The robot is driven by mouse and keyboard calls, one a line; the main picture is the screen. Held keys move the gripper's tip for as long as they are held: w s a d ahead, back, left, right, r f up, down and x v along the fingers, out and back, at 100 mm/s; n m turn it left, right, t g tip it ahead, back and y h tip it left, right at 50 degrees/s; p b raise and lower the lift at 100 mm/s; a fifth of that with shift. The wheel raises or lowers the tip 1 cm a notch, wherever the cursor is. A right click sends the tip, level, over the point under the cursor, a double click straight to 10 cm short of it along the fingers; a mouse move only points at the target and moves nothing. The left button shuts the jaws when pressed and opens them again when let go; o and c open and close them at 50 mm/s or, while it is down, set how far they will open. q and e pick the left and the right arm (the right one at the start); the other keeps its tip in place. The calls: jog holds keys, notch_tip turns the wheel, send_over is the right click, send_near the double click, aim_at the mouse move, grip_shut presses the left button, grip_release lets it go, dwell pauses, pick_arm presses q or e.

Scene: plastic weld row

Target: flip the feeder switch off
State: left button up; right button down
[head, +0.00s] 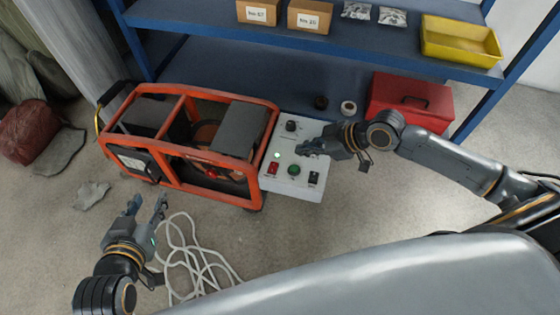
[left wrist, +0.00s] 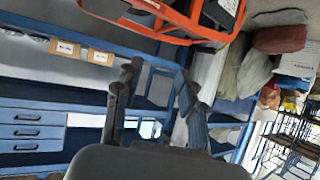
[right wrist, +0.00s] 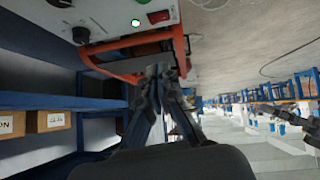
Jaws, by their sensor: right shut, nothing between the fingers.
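The white control box (head: 284,184) stands against the right end of the orange-framed machine. On its top are a black knob (head: 291,126), a lit pale-green lamp (head: 277,156), a red rocker switch (head: 273,168), a green button (head: 293,170) and a black switch (head: 314,178). I cannot read which is the feeder switch. My right gripper (head: 301,148) is shut and empty above the box; contact cannot be told. The red switch also shows in the right wrist view (right wrist: 160,16). My left gripper (head: 148,203) is open and empty above the floor, left of the box.
The orange-framed machine (head: 172,157) fills the middle left. A white cable (head: 190,255) lies coiled on the floor near my left gripper. Behind stands a blue shelf (head: 330,48) with boxes and a yellow bin (head: 459,41). A red toolbox (head: 408,103) sits right of the control box.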

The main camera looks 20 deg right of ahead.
pick_arm(q)
jog(key=w+d+r+t+h+b, duration=0.25)
jog(key=r+t, duration=0.45)
jog(key=r, duration=0.4)
pick_arm(e)
send_over(273, 164)
jog(key=s+d, duration=0.2)
jog(key=s, duration=0.1)
notch_tip(273, 164, down, 6)
jog(key=shift+w+d+b, duration=0.1)
jog(key=shift+w+b, duration=0.05)
jog(key=shift+b, duration=0.15)
jog(key=shift+b+x, duration=0.35)
jog(key=shift+x, duration=0.65)
jog(key=f, duration=0.1)
jog(key=f+b, duration=0.1)
jog(key=f, duration=0.1)
jog(key=shift+w+d+f, duration=0.1)
jog(key=shift+d, duration=0.15)
pick_arm(q)
jog(key=s+r+t+h, duration=0.2)
jog(key=s+r+t, duration=0.2)
jog(key=r+t, duration=0.3)
jog(key=shift+r+m+b, duration=0.3)
jog(key=shift+r+b, duration=0.05)
jog(key=shift+r, duration=1.25)
pick_arm(e)
jog(key=shift+f, duration=0.2)
pick_arm(q)
jog(key=shift+h, duration=0.25)
